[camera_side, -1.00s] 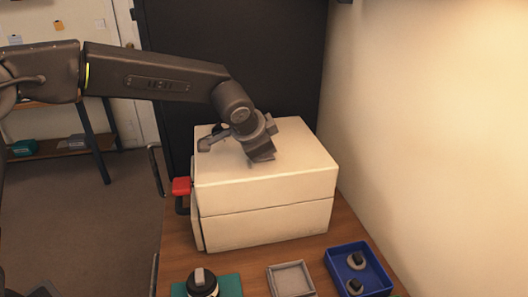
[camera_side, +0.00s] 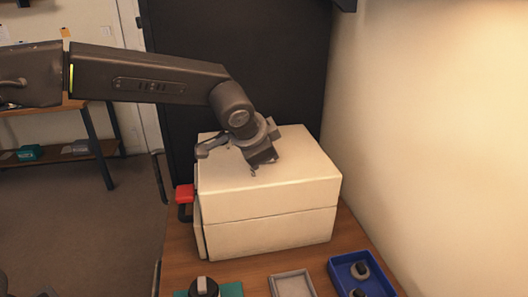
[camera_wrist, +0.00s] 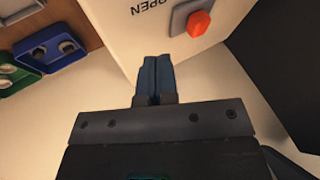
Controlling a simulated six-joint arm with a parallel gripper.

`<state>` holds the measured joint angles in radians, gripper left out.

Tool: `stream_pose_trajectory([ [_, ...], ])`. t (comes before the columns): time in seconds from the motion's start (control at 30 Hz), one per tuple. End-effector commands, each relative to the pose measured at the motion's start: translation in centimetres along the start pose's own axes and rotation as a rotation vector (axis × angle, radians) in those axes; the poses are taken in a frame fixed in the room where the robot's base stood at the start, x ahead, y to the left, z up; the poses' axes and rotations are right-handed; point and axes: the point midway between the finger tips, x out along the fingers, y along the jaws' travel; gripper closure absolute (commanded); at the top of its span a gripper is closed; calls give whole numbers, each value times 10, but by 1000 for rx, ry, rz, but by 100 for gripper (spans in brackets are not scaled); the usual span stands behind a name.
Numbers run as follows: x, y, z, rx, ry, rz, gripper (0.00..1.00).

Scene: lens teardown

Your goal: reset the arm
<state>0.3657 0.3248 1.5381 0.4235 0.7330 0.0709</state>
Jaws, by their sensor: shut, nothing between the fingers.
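My gripper (camera_side: 258,165) is over the top of a large cream box (camera_side: 270,232) in the side view. I cannot tell from this view how much gap there is between it and the box. In the wrist view my gripper (camera_wrist: 154,62) has its two blue-grey fingers together, with nothing held. Beyond the fingers in that view is a cream surface with the word OPEN (camera_wrist: 152,9) and a red knob (camera_wrist: 198,23) on a grey plate.
In front of the box stand a blue tray (camera_side: 378,275) with dark round parts, a grey tray (camera_side: 292,284), and a dark lens-like part (camera_side: 203,287) on a green mat (camera_side: 231,289). A red piece (camera_side: 185,193) juts from the box's left side. A wall is close on the right.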

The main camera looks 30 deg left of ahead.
Motion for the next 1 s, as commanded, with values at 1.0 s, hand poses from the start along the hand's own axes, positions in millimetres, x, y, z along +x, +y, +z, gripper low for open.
stream_pose_trajectory([
  [1.0, -158, -8, 191, -457, -96, 78, 100],
])
